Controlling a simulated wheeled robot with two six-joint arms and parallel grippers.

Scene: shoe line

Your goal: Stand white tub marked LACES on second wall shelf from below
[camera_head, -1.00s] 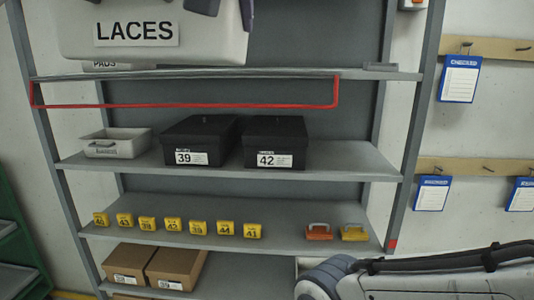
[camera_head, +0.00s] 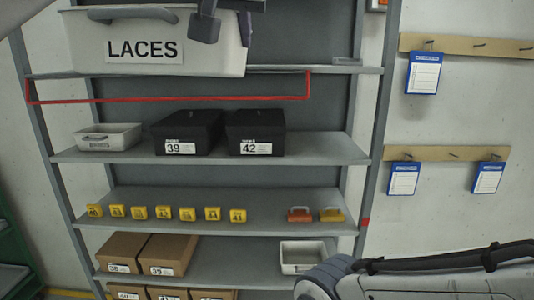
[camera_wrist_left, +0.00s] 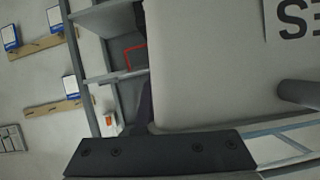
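The white tub marked LACES (camera_head: 85,40) hangs upright at the top left of the head view, in front of the shelf unit's upper part. It covers part of the upper shelf board (camera_head: 340,70). My left gripper (camera_head: 205,25) is shut on the tub's rim, with one dark finger outside the front wall. In the left wrist view the tub (camera_wrist_left: 205,60) fills the right side, its label partly cut off. Lower boards are the dark-box shelf (camera_head: 330,150), the yellow-tag shelf (camera_head: 270,208) and one below (camera_head: 240,255). My right gripper is out of view.
A red outline (camera_head: 170,98) runs just below the upper board. Black boxes 39 (camera_head: 188,130) and 42 (camera_head: 256,130) and a small grey tray (camera_head: 107,137) stand below it. Cardboard boxes (camera_head: 168,250) and a white tray (camera_head: 302,257) are low down. Free board shows right of box 42.

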